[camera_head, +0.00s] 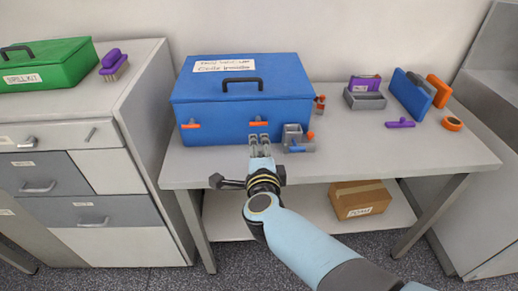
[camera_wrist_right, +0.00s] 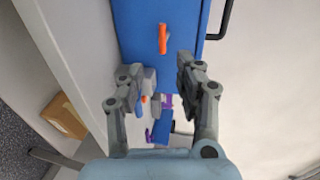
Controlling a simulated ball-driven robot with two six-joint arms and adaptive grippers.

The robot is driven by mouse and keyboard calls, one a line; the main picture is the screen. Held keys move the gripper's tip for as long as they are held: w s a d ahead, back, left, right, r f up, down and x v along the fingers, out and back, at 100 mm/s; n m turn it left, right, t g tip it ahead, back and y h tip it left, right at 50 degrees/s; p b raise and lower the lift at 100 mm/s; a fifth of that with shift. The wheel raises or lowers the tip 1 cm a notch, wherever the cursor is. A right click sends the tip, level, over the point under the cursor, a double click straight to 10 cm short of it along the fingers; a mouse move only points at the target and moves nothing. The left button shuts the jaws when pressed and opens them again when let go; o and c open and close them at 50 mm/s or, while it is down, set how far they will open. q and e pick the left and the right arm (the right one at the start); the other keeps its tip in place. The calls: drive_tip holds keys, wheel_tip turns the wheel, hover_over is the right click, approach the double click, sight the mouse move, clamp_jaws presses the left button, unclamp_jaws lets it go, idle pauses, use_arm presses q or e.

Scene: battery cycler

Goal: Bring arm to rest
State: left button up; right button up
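My right gripper (camera_head: 259,142) is in front of the blue case on the table, with its arm reaching up from the lower right. In the right wrist view its two fingers (camera_wrist_right: 160,95) stand apart with nothing between their tips, so it is open and empty. The blue case (camera_head: 215,118) is closed, with a black handle and orange latches (camera_head: 257,124). One orange latch (camera_wrist_right: 163,38) shows ahead of the fingers in the wrist view. My left gripper is not in view.
A small grey vise-like block (camera_head: 293,137) stands just right of the gripper. Purple, blue and orange items, including an orange tape roll (camera_head: 452,123), lie on the table's right. A green case (camera_head: 45,72) sits on the left cabinet. A cardboard box (camera_head: 360,199) rests on the lower shelf.

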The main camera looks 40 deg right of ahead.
idle(0.3)
drive_tip(key=s+f+n+g+y+b, duration=0.15)
drive_tip(key=s+f+n+b, duration=0.35)
drive_tip(key=f, duration=0.6)
drive_tip(key=s+f+n+y+b, duration=0.2)
drive_tip(key=s+f+n, duration=0.1)
drive_tip(key=s+f, duration=0.55)
drive_tip(key=s+f+n+g+y+b, duration=0.15)
drive_tip(key=s+f+n+b, duration=0.3)
drive_tip(key=f, duration=0.75)
drive_tip(key=s+f+n+g+y+b, duration=0.1)
drive_tip(key=s+f+n+g, duration=0.3)
drive_tip(key=s, duration=1)
drive_tip(key=s+d+f+n+g+y+b, duration=0.1)
drive_tip(key=s+f+n+g, duration=0.4)
drive_tip(key=s+f+n, duration=0.3)
drive_tip(key=s+f, duration=0.4)
drive_tip(key=s, duration=0.1)
drive_tip(key=shift+s+d+f+b, duration=0.2)
drive_tip(key=shift+s+d+b, duration=0.05)
drive_tip(key=shift+s+b, duration=0.15)
